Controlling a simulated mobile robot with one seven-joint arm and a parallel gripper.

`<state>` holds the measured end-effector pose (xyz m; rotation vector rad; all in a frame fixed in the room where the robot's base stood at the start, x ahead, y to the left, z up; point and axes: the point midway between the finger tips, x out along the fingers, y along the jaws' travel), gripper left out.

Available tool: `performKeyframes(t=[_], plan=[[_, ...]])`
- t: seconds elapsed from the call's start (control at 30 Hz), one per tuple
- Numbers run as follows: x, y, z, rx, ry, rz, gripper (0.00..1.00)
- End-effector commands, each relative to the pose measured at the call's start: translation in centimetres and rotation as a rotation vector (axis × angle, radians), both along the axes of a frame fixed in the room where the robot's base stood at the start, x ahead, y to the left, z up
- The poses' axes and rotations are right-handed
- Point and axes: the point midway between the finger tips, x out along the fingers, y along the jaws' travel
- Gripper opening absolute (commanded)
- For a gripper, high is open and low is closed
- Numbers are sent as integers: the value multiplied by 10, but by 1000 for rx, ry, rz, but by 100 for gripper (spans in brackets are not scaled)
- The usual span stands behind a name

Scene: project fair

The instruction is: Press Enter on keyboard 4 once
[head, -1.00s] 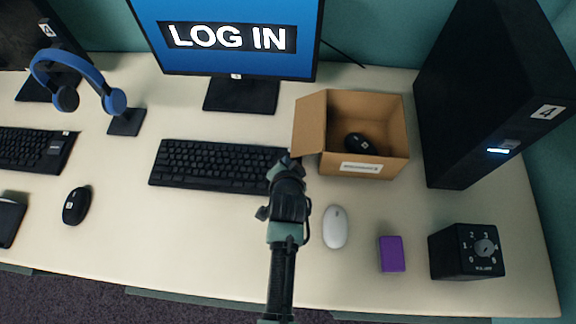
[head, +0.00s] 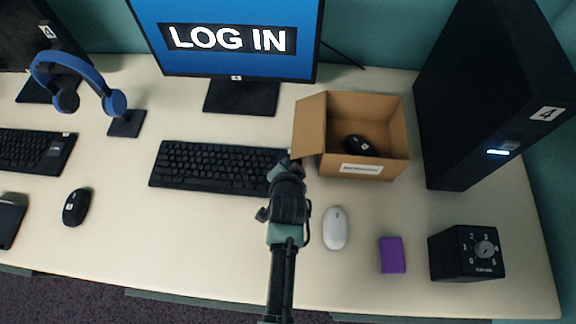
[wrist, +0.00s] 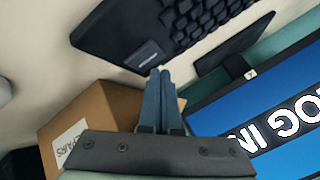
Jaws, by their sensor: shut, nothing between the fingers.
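The middle keyboard (head: 205,166) is black and lies on the desk in front of the LOG IN monitor (head: 235,38), which has a small 4 label. No number is readable on this keyboard. My gripper (head: 288,162) is at its right end and hides that end in the head view. In the wrist view, the fingers (wrist: 160,72) are shut with nothing between them. Their tips appear beside a grey patch at the end of the keyboard (wrist: 115,35). I cannot tell whether they touch it, and the Enter key is not identifiable. Another keyboard (head: 30,150) lies at the far left.
An open cardboard box (head: 335,165) with a black mouse (head: 359,145) stands right of my gripper. A white mouse (head: 335,228), purple block (head: 391,255), black dial box (head: 466,253) and black tower (head: 480,90) are right. Blue headphones (head: 80,68) stand left.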

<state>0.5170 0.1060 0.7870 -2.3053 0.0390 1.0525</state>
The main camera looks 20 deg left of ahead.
Motion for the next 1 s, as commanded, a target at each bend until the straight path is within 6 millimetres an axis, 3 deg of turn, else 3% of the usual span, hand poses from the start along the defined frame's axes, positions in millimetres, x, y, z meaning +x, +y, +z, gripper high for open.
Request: performKeyframes(t=[0.7,1.0], plan=[[0,0,0,0,0,0,0],[0,0,-9,0,-1,-1,0]])
